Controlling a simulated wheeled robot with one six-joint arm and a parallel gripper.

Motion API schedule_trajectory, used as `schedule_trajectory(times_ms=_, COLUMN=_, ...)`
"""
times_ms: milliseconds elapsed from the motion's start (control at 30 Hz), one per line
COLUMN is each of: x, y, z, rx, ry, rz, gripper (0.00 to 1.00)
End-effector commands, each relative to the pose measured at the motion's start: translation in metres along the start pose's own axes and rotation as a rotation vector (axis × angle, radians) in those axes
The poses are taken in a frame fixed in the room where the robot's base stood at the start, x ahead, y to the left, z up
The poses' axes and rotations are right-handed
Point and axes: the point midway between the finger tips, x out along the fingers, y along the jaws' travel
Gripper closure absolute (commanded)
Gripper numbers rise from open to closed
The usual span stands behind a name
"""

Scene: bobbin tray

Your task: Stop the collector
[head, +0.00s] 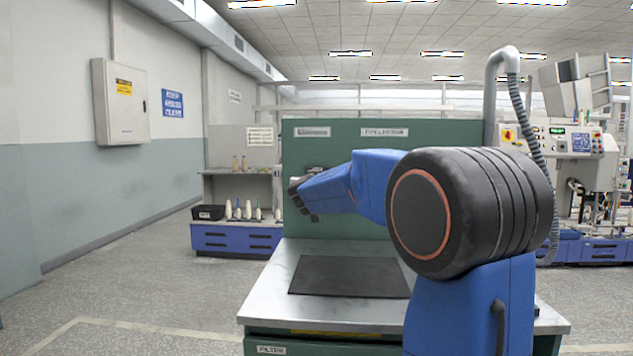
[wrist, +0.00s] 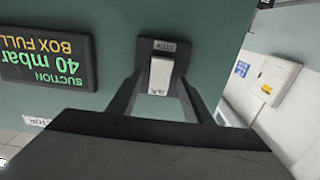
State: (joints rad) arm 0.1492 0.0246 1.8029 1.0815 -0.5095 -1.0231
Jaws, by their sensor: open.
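The collector is a green cabinet (head: 340,150) with a steel worktop. On its green panel in the wrist view is a white switch (wrist: 160,75) on a dark base, with a small label (wrist: 172,46) that appears to read STOP, upside down. A dark display (wrist: 45,58) beside it reads suction 40 mbar and BOX FULL, also upside down. My gripper (wrist: 158,90) is open, with one finger on each side of the switch; I cannot tell if either touches it. In the head view my gripper (head: 303,200) is close to the panel, and the switch is hidden there.
The steel worktop (head: 262,300) with a dark mat (head: 350,276) lies below my arm. A shelf unit (head: 235,238) with bobbins stands behind at left. A grey wall box (head: 121,102) hangs on the left wall. A machine (head: 580,170) stands at right. The left floor is clear.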

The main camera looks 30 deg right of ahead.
Motion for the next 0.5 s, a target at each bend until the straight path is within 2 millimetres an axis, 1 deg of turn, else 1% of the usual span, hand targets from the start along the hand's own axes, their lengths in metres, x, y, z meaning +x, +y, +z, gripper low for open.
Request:
schedule_trajectory(times_ms=33, x=-0.0001, y=0.0, z=0.0, rx=0.0, ry=0.0, rz=0.0, gripper=0.55)
schedule_trajectory(times_ms=67, x=-0.0002, y=0.0, z=0.0, rx=0.0, ry=0.0, rz=0.0, gripper=0.57)
schedule_trajectory(times_ms=100, x=-0.0002, y=0.0, z=0.0, rx=0.0, ry=0.0, rz=0.0, gripper=0.67)
schedule_trajectory(times_ms=167, x=-0.0002, y=0.0, z=0.0, rx=0.0, ry=0.0, rz=0.0, gripper=0.81)
schedule_trajectory(times_ms=200, x=-0.0003, y=0.0, z=0.0, rx=0.0, ry=0.0, rz=0.0, gripper=0.91)
schedule_trajectory(times_ms=233, x=-0.0003, y=0.0, z=0.0001, rx=0.0, ry=0.0, rz=0.0, gripper=0.96)
schedule_trajectory(times_ms=500, x=0.0, y=0.0011, z=0.0028, rx=-0.004, ry=0.02, rz=0.005, gripper=0.96)
